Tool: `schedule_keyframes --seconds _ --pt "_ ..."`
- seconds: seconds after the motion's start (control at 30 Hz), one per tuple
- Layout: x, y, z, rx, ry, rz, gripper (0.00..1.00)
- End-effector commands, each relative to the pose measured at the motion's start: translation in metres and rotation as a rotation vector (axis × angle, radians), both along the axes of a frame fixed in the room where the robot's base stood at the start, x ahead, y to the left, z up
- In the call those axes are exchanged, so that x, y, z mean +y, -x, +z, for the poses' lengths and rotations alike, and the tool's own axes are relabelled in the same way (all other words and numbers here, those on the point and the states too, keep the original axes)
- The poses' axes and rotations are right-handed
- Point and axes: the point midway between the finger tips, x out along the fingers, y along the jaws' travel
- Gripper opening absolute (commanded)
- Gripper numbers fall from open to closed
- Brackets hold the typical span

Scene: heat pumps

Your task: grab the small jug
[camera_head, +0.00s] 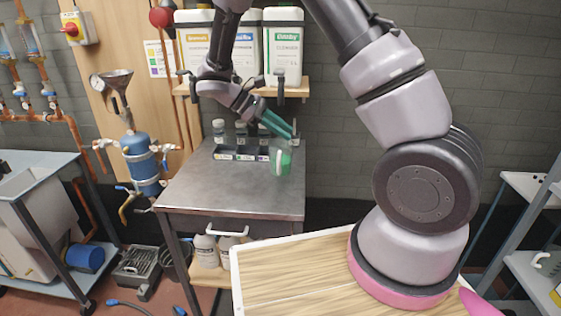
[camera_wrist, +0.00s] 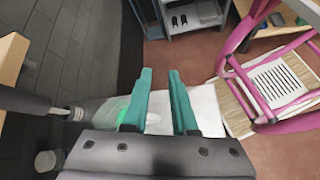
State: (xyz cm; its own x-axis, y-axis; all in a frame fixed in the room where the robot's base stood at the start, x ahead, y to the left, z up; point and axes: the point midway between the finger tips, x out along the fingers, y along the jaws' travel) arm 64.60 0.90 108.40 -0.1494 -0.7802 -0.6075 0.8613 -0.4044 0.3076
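The small jug (camera_head: 284,162) is clear with green in it and a pale part on its left side. It stands near the right edge of the grey metal table (camera_head: 187,185). My gripper (camera_head: 293,135) has teal fingers that point down to the right, just above the jug in the head view. In the wrist view my gripper (camera_wrist: 160,75) shows two separate fingers with a gap between them. The jug's green part (camera_wrist: 122,112) shows left of and partly behind the left finger there. Whether a finger touches the jug cannot be told.
A wall shelf (camera_head: 297,91) with large white canisters hangs above. A blue tank with pipes (camera_head: 142,160) is at the left. The table's front left is clear.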

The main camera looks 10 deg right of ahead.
Motion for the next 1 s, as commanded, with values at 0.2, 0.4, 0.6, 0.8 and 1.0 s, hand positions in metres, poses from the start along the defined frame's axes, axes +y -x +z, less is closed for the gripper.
schedule_keyframes --seconds 0.2,0.4,0.6,0.8,1.0 --pt "0.037 -0.019 -0.079 0.169 0.325 0.278 0.26" --pt "0.062 -0.025 -0.131 0.252 0.552 0.460 0.26" --pt "0.073 -0.026 -0.155 0.282 0.660 0.544 0.26" --pt "0.047 -0.033 -0.157 0.289 0.672 0.550 0.26" --pt "0.024 -0.040 -0.158 0.287 0.669 0.551 0.26"
